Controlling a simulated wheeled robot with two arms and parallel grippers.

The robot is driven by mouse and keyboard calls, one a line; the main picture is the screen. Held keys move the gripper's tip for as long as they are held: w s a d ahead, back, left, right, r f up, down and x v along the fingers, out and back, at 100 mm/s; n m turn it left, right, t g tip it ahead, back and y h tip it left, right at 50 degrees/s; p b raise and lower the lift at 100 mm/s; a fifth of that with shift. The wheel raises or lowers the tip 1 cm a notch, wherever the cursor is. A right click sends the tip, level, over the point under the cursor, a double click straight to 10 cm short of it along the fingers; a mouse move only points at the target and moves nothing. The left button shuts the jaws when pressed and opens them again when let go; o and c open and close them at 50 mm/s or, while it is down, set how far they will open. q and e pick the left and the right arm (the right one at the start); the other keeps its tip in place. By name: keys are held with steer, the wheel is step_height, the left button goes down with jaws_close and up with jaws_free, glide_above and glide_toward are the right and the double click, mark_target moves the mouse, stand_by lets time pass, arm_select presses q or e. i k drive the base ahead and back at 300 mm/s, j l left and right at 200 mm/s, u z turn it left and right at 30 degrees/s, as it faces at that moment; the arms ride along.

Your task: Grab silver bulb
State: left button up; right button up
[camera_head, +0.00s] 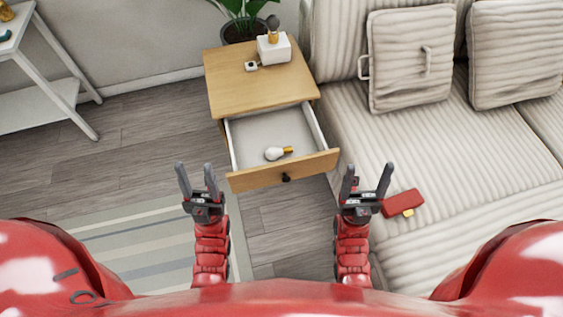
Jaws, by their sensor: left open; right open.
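A white bulb with a gold-coloured base (274,154) lies on its side in the open drawer (244,131) of a wooden nightstand. A greyish, bulb-like thing (273,24) with a gold-coloured lower part stands upright on a white box (271,49) on the nightstand top; it may be the silver bulb, but it is too small to be sure. My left gripper (195,166) is open and empty, left of the drawer front. My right gripper (367,168) is open and empty, right of the drawer front, near the sofa edge.
The nightstand top (235,85) also holds a small white item (251,66). A potted plant (240,20) stands behind it. A striped sofa (480,160) with cushions is at the right, with a red item (403,203) on its seat. A white table (45,60) stands at left.

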mark_target(273, 22)
steer(key=i+j+z, duration=0.1)
steer(key=i+j, duration=0.15)
steer(key=i+j+z, duration=0.15)
steer(key=j, duration=0.3)
steer(key=i+j+z, duration=0.1)
steer(key=i+j, duration=0.25)
steer(key=i+j+z, duration=0.15)
steer(key=j, duration=0.25)
steer(key=i+j+z, duration=0.1)
steer(key=i+j, duration=0.15)
steer(key=j, duration=0.2)
steer(key=i+j+z, duration=0.15)
steer(key=j, duration=0.25)
steer(key=i+j+z, duration=0.1)
steer(key=j, duration=0.4)
steer(key=i+j+z, duration=0.15)
steer(key=j, duration=0.3)
